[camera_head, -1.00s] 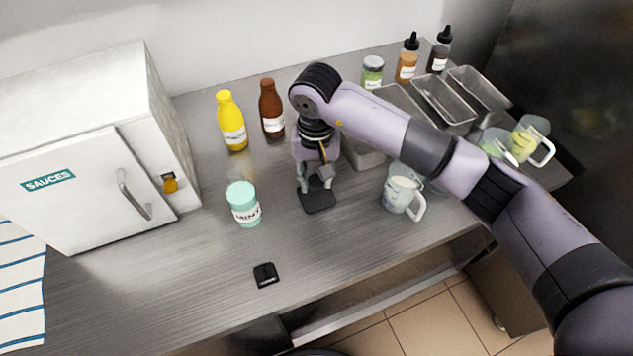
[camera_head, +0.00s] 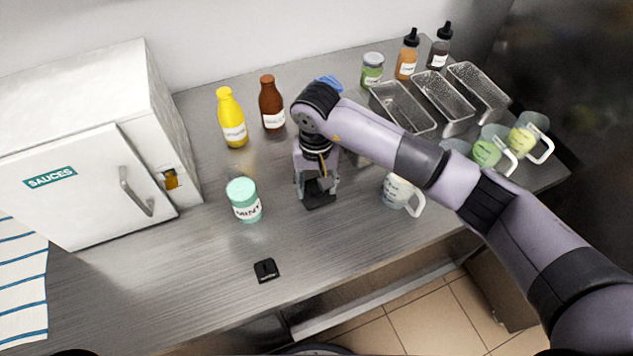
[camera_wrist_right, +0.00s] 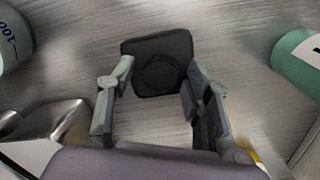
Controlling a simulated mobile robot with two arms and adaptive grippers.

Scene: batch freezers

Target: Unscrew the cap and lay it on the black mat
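A teal jar labelled MINT (camera_head: 246,205) stands upright to the left of the mat. Its top is teal; I cannot tell whether this is a separate cap. My left gripper is out of view.
A yellow bottle (camera_head: 231,118) and a brown bottle (camera_head: 271,104) stand behind the jar. A clear jug (camera_head: 397,192) is right of the gripper. Metal trays (camera_head: 440,98) and more jugs are farther right. A small black object (camera_head: 266,270) lies near the front edge. A white SAUCES cabinet (camera_head: 75,150) is at left.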

